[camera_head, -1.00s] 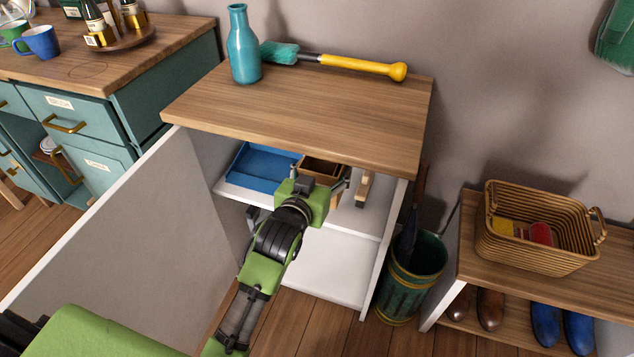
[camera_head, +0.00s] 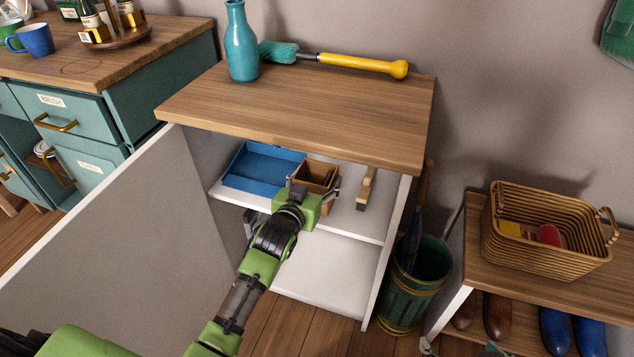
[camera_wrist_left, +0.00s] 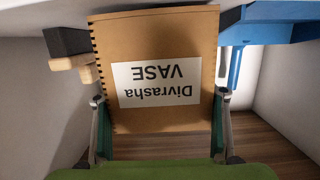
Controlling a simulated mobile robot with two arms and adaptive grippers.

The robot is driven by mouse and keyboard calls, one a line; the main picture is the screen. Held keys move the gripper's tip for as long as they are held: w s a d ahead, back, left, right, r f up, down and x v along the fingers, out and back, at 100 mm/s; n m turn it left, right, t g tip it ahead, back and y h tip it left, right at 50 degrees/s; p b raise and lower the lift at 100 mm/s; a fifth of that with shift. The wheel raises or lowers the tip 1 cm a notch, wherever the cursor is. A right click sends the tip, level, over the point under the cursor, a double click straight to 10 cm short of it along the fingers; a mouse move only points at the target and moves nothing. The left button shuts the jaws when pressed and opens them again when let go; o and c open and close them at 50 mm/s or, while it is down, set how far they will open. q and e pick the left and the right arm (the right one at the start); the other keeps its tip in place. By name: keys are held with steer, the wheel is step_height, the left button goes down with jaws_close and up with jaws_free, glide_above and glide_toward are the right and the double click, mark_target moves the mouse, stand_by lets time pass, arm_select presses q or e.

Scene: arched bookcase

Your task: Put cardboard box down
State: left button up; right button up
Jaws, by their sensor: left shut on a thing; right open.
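The cardboard box (camera_head: 318,171) is small, brown and open-topped, and sits inside the white cabinet at its upper shelf (camera_head: 335,218). In the left wrist view the box (camera_wrist_left: 150,40) shows a white label reading "Divrasha VASE" upside down. My left gripper (camera_head: 313,187) is shut on the box, with one finger on each side; the fingers also show in the left wrist view (camera_wrist_left: 160,98). I cannot tell whether the box's underside touches the shelf. My right gripper (camera_head: 460,350) shows only its fingertips at the bottom edge, apart and empty.
A blue tray (camera_head: 262,165) lies left of the box, and a wooden-handled brush (camera_head: 366,188) lies to its right. The wooden cabinet top (camera_head: 300,115) is above. The open door (camera_head: 120,240) stands left. A green umbrella bin (camera_head: 415,290) stands right.

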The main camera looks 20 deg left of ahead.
arm_select(q)
steer(key=shift+f, duration=0.1)
arm_select(e)
steer(key=shift+w+a+r, duration=0.1)
steer(key=shift+w+r, duration=0.1)
steer(key=shift+w, duration=0.1)
arm_select(q)
steer(key=shift+f, duration=0.15)
arm_select(e)
steer(key=shift+w+t, duration=0.15)
steer(key=shift+t, duration=0.15)
arm_select(q)
steer(key=o, duration=1.1)
arm_select(e)
steer(key=shift+r, duration=0.1)
